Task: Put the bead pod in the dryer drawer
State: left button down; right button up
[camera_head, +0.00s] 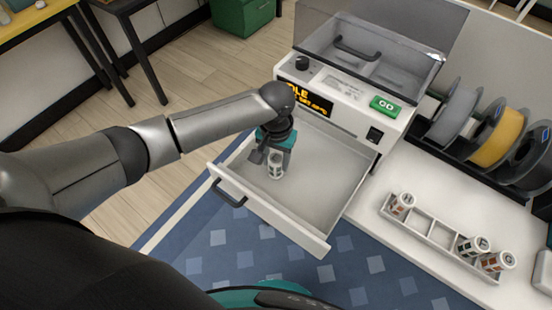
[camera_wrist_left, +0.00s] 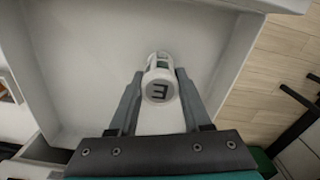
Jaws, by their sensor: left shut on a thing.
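The dryer drawer (camera_head: 318,190) is pulled out and open below the dryer's front panel. My left gripper (camera_head: 268,158) is inside the drawer's outline, near its left side. It is shut on the bead pod (camera_head: 275,167), a small white cylinder with dark windows. In the left wrist view the pod (camera_wrist_left: 160,86) sits between the two fingertips (camera_wrist_left: 158,88), its lettered cap facing the camera. The pale drawer floor (camera_wrist_left: 100,60) lies behind it. I cannot tell whether the pod touches the floor. My right gripper is not in view.
The dryer (camera_head: 345,95) has a green GO button (camera_head: 384,105) and a clear lid. A white rack (camera_head: 432,235) with several pods stands on the right counter, below filament spools (camera_head: 495,142). The rest of the drawer is empty.

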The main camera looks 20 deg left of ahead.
aim_at(276, 158)
pick_arm(q)
jog(key=shift+f, duration=0.15)
jog(key=shift+c, duration=1.8)
grip_release()
notch_tip(276, 158, up, 12)
jog(key=p, duration=0.3)
jog(key=shift+r, duration=0.2)
